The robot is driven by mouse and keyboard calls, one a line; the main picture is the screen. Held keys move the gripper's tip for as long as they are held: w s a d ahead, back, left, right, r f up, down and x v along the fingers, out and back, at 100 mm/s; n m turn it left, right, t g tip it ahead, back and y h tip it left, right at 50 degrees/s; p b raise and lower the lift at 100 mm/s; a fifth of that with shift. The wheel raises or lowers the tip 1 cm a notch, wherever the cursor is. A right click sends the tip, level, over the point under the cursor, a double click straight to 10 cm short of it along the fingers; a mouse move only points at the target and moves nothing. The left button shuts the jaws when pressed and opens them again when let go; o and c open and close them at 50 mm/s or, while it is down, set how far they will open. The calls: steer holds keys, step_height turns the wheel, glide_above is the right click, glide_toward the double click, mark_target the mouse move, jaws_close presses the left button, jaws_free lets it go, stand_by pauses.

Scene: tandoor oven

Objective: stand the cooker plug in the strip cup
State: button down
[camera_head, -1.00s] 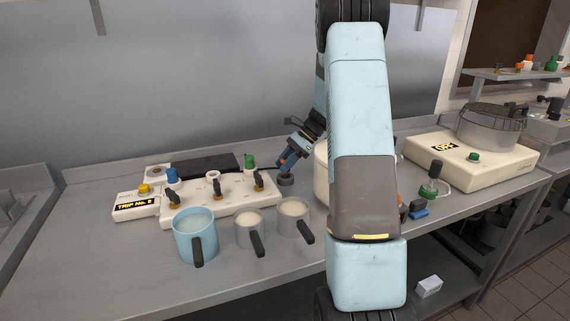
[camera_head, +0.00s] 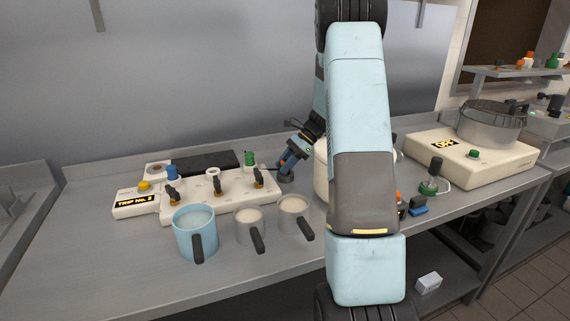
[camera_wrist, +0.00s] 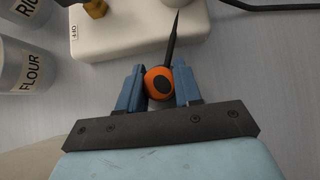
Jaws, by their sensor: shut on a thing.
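My gripper (camera_wrist: 159,88) is shut on an orange-topped plug (camera_wrist: 158,81), which has a dark centre and a dark pointed part reaching forward. I take it for the cooker plug. In the head view, my gripper (camera_head: 288,164) is just beyond the right end of the white strip (camera_head: 245,203), low over the counter. A dark round piece (camera_head: 286,178) shows under it; I cannot tell whether it touches the counter. On the strip, an open white cup (camera_head: 212,174) stands between a blue plug (camera_head: 172,173) and a green plug (camera_head: 250,159). The wrist view shows the strip's end (camera_wrist: 135,28) ahead of my fingers.
A blue mug (camera_head: 194,235) and two grey measures (camera_head: 249,225) (camera_head: 293,213) stand before the strip. A box marked TRIP (camera_head: 133,204) is at its left. My arm hides counter right of centre. A cooker with a pot (camera_head: 490,125) stands farther right.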

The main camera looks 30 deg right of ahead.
steer(key=shift+s+f, duration=0.15)
steer(key=shift+f, duration=0.3)
